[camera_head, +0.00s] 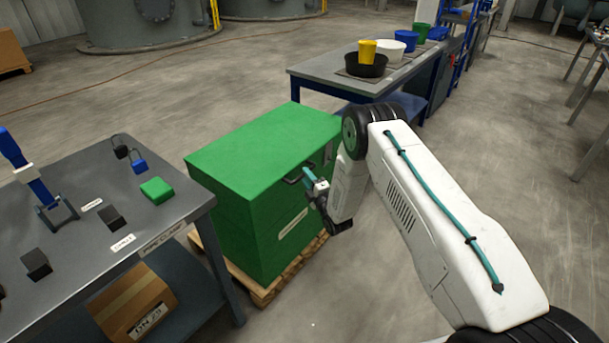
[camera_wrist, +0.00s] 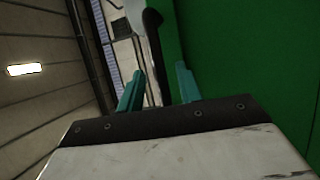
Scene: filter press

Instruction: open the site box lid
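The green site box (camera_head: 250,225) stands on a pallet, with its flat green lid (camera_head: 265,145) lying shut on top. A dark handle (camera_head: 293,179) sits on the front face near the lid's edge. My gripper (camera_head: 312,180) is close to the front face beside this handle. In the wrist view its two teal fingers (camera_wrist: 158,76) stand apart, with a dark curved bar (camera_wrist: 153,40), apparently the handle, showing between them and gaps on both sides. The green box face (camera_wrist: 250,60) fills the right of that view. Contact with the handle cannot be told.
A blue-framed table (camera_head: 325,70) with buckets and a black pan stands behind. The wooden pallet (camera_head: 262,293) juts out below the box. Floor is open at the front.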

